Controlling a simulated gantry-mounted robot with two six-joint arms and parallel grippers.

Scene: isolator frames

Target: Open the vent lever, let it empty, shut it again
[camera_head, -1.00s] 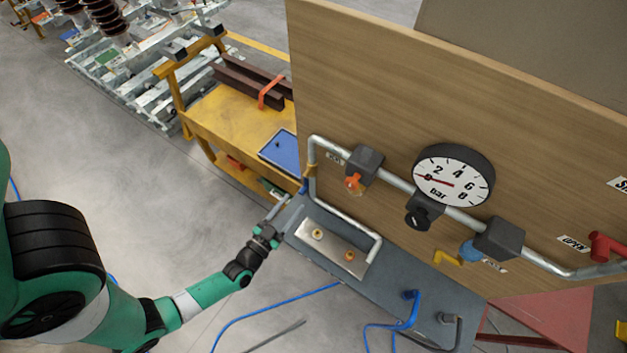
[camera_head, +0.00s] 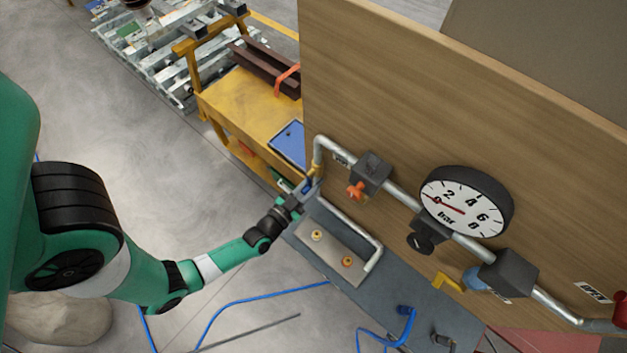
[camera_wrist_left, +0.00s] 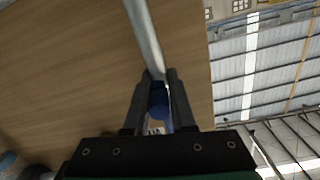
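A small blue part (camera_head: 306,186), which looks like a lever, is at the lower left end of the grey pipe (camera_head: 400,194) on the wooden panel. My left gripper (camera_head: 309,187) is at it. In the left wrist view, the two black fingers (camera_wrist_left: 162,78) are apart, one on each side of the blue part (camera_wrist_left: 158,104), with the pipe (camera_wrist_left: 145,38) beyond. A light gap shows beside the blue part, and contact is unclear. The round gauge (camera_head: 465,205) has its red needle at the low end, left of the 2. My right gripper is out of view.
The wooden panel (camera_head: 420,100) stands right of my left gripper. An orange knob (camera_head: 356,190), a yellow lever (camera_head: 446,283), a blue knob (camera_head: 476,279) and a red handle (camera_head: 621,310) are along the pipe. A yellow cart (camera_head: 245,105) stands behind. Blue hose (camera_head: 230,306) lies on the floor.

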